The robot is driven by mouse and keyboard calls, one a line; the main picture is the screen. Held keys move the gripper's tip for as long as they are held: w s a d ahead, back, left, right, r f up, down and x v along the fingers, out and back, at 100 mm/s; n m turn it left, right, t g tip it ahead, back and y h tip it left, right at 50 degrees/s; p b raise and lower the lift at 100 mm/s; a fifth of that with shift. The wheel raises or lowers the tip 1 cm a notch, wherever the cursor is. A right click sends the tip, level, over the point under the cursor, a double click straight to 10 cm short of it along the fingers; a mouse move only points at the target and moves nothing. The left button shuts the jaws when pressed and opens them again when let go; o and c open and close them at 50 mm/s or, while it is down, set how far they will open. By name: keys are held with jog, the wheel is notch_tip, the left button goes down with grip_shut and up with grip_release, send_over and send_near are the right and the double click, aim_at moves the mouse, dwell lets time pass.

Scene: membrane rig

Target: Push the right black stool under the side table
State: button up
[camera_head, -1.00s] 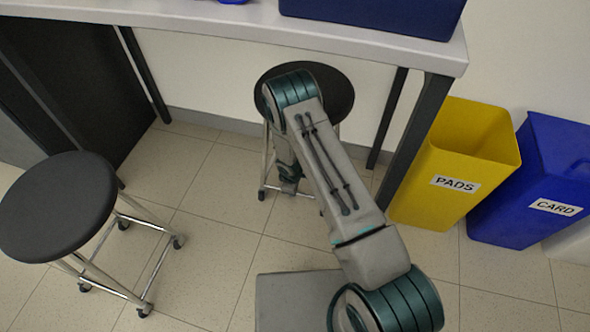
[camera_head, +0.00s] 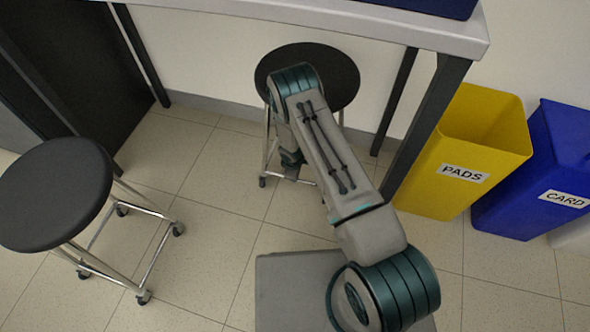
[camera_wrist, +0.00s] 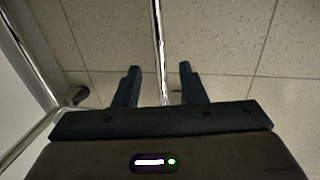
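The right black stool (camera_head: 345,78) has a round black seat on chrome legs with casters. In the head view its whole seat shows below the front edge of the side table (camera_head: 400,30), with my arm over part of it. My gripper (camera_head: 291,160) is low at the stool's legs, mostly hidden by my arm. In the wrist view my gripper (camera_wrist: 158,85) has its two dark fingers apart, with a chrome bar of the stool (camera_wrist: 157,35) running between them. I cannot tell whether either finger touches it. More chrome tubes show at the left.
Another black stool (camera_head: 55,195) stands at the left. A yellow PADS bin (camera_head: 455,180) and a blue CARD bin (camera_head: 525,195) stand right of the table leg (camera_head: 430,125). A dark blue box sits on the table. Tiled floor between the stools is clear.

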jog(key=f+b, duration=0.1)
jog(key=f, duration=0.1)
jog(key=w+f+b, duration=0.1)
jog(key=f, duration=0.2)
jog(key=f+b, duration=0.1)
jog(key=f, duration=0.2)
jog(key=shift+w+d+f, duration=0.15)
jog(key=shift+w+d, duration=0.1)
jog(key=shift+w, duration=0.05)
grip_shut()
dwell(1.0)
